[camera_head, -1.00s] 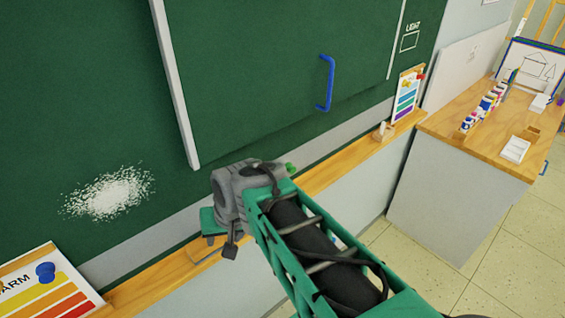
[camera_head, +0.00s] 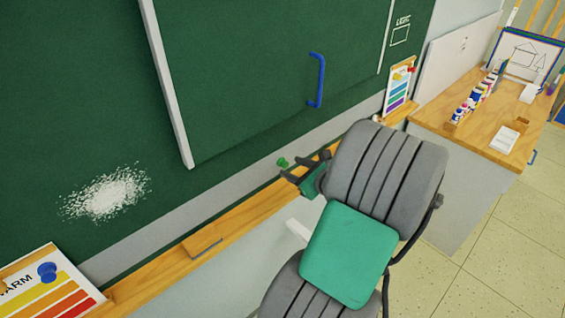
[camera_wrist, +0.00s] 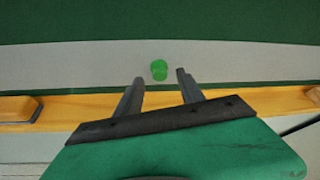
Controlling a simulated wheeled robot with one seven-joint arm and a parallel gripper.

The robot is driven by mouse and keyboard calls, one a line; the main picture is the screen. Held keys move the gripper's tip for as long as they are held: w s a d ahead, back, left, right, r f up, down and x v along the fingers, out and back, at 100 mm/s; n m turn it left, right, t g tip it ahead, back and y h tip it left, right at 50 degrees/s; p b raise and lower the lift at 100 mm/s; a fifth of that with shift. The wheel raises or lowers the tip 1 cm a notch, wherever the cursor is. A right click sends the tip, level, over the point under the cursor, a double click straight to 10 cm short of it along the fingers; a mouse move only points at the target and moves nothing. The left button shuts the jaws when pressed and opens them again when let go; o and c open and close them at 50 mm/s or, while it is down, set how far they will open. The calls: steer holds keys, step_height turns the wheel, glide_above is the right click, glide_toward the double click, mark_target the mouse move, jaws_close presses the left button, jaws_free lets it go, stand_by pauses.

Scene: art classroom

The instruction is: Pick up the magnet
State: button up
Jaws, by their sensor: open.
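A small green magnet (camera_head: 283,162) sits on the grey strip below the green board. It also shows in the wrist view (camera_wrist: 159,70), just beyond and between the fingertips. My gripper (camera_head: 304,168) is open, with dark fingers pointing toward the strip. In the wrist view my gripper (camera_wrist: 160,78) has nothing between its fingers, and the magnet appears roughly centred in the gap. A blue magnet (camera_head: 47,271) is on the warm colour chart, and a red magnet (camera_head: 411,70) is on the other chart.
A wooden ledge (camera_head: 245,216) runs below the strip and my fingers, with a wooden block (camera_head: 203,246) on it. A sliding panel with a blue handle (camera_head: 317,80) is above. A wooden-topped cabinet (camera_head: 440,125) with paint bottles stands at right.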

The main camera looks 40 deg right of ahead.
mark_target(286, 165)
steer(key=x, duration=0.3)
steer(key=shift+f, duration=0.15)
jaws_close()
